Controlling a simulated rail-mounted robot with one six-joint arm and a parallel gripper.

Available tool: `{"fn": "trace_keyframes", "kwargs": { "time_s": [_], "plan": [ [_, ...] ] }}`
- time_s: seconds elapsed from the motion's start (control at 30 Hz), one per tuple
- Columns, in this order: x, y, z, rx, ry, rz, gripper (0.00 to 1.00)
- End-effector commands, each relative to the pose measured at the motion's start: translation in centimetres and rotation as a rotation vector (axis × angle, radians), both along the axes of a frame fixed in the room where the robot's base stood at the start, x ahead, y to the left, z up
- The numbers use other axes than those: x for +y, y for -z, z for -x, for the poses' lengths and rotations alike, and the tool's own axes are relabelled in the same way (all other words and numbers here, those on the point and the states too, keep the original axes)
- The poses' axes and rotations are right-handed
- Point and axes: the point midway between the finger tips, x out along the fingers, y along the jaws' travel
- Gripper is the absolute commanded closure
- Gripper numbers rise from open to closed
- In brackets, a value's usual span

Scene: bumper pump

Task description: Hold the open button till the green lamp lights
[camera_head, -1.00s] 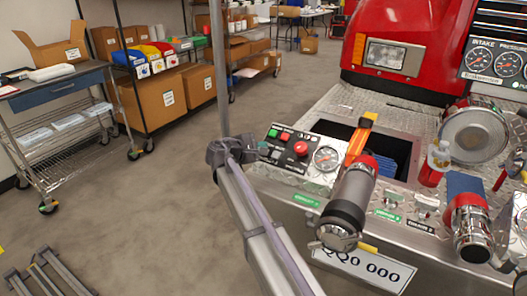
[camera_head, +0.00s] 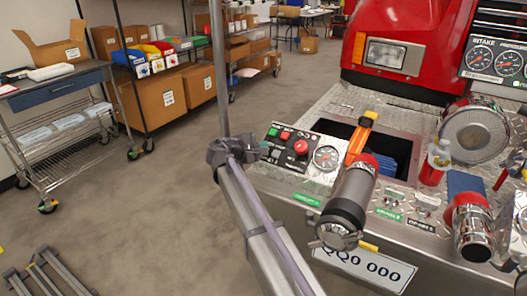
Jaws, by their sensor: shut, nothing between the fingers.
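The control panel (camera_head: 300,160) sits at the left end of the metal bumper deck. It carries a green round part (camera_head: 273,132), a red one (camera_head: 285,135), dark buttons (camera_head: 278,154), a red mushroom knob (camera_head: 301,147) and a gauge (camera_head: 326,157). The labels are too small to read, so I cannot tell which part is the open button or the green lamp, or whether a lamp is lit.
A grey capped cylinder (camera_head: 346,203) stands right of the panel, by an open bay with an orange strap (camera_head: 359,143). More chrome fittings (camera_head: 468,226) lie further right. A steel cart (camera_head: 62,125) and shelves with boxes stand at the back left.

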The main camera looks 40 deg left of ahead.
Motion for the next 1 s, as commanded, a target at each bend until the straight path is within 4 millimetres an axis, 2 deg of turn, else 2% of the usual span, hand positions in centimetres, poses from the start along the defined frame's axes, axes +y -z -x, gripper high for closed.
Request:
{"fn": "trace_keyframes", "kwargs": {
  "time_s": [1.0],
  "plan": [
    [0.07,0.89,-0.5,0.0,0.0,0.0,1.0]
  ]
}}
